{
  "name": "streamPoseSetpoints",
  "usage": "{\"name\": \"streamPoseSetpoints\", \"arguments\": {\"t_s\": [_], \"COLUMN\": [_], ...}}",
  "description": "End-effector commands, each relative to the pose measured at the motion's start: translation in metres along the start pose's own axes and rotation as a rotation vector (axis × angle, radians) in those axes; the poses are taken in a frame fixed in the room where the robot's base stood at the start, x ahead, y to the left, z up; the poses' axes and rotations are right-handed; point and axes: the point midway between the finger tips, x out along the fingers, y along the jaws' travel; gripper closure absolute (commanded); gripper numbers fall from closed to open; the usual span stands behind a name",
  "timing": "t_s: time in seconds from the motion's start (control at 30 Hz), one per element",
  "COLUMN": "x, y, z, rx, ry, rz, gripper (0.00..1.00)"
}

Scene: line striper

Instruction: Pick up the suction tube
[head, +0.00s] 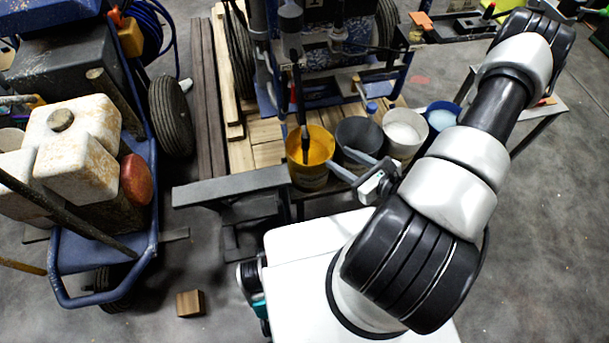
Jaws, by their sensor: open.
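The suction tube (299,98) is a dark, slim upright tube under the blue-framed line striper. Its lower end stands inside a yellow bucket (311,178), and its top runs into a grey fitting. My gripper (338,157) is at the right side of the yellow bucket, near the rim and right of the tube's lower end. Its two grey fingers are spread and point left toward the tube. Nothing shows between them. I cannot tell how far they are from the tube in depth.
A dark bucket (358,134), a white bucket (404,130) and a blue bucket (441,117) stand in a row to the right. A grey bench-like surface (232,186) lies left of the yellow bucket. A blue cart with white jugs (75,150) stands at left. A wooden block (190,303) lies on the floor.

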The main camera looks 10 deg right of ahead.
Motion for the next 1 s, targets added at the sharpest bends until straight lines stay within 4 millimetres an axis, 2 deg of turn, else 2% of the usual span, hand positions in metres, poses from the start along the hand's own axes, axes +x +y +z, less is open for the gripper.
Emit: {"name": "streamPoseSetpoints", "arguments": {"t_s": [0.4,0.5,0.83,1.0], "x": [0.087,0.103,0.125,0.150], "y": [0.002,0.001,0.001,0.000], "z": [-0.001,0.000,0.000,-0.002], "rx": [-0.004,-0.004,-0.004,-0.004], "ry": [-0.003,-0.002,-0.001,-0.002], "rz": [0.006,0.005,0.004,0.004], "gripper": [0.57,0.57,0.57,0.57]}}
